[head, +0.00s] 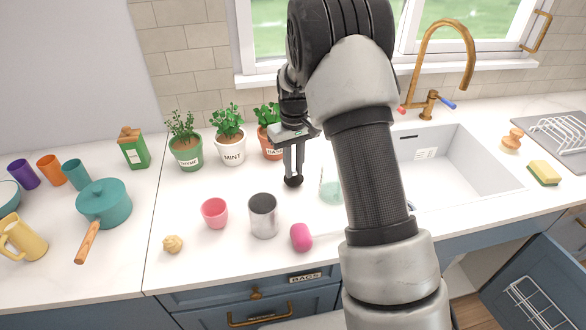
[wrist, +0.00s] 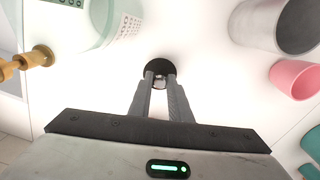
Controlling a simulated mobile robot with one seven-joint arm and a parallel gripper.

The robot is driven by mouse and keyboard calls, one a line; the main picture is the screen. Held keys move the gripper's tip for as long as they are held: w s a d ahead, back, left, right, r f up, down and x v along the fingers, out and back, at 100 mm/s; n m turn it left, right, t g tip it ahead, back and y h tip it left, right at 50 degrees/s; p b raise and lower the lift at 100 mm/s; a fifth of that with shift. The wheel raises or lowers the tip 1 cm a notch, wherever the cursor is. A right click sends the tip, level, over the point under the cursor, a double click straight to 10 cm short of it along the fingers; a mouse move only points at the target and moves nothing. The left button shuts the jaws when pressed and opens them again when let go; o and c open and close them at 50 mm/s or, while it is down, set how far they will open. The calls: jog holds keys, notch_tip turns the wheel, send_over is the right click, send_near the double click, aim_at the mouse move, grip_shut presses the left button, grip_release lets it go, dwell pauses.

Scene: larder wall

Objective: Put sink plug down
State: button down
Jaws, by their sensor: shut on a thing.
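The sink plug is a small black round piece (head: 293,181) with a pale metal knob between my fingertips. My gripper (head: 294,171) points down and is shut on it. In the wrist view my gripper (wrist: 160,82) holds the plug (wrist: 158,66) by the knob, with the black disc showing beyond the fingertips. The plug is at or just above the white counter (head: 190,200); I cannot tell whether it touches. The sink (head: 460,165) lies to the right, partly hidden by my arm.
A metal cup (head: 263,216), a pink cup (head: 214,213) and a magenta object (head: 301,237) stand in front. A pale green clear container (head: 331,188) is close to the right. Herb pots (head: 230,148) line the wall behind. The counter right around the plug is clear.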

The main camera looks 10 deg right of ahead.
jog(key=shift+f, duration=0.45)
jog(key=shift+f, duration=0.2)
jog(key=c, duration=1.6)
grip_release()
jog(key=shift+c, duration=0.2)
jog(key=shift+r, duration=0.1)
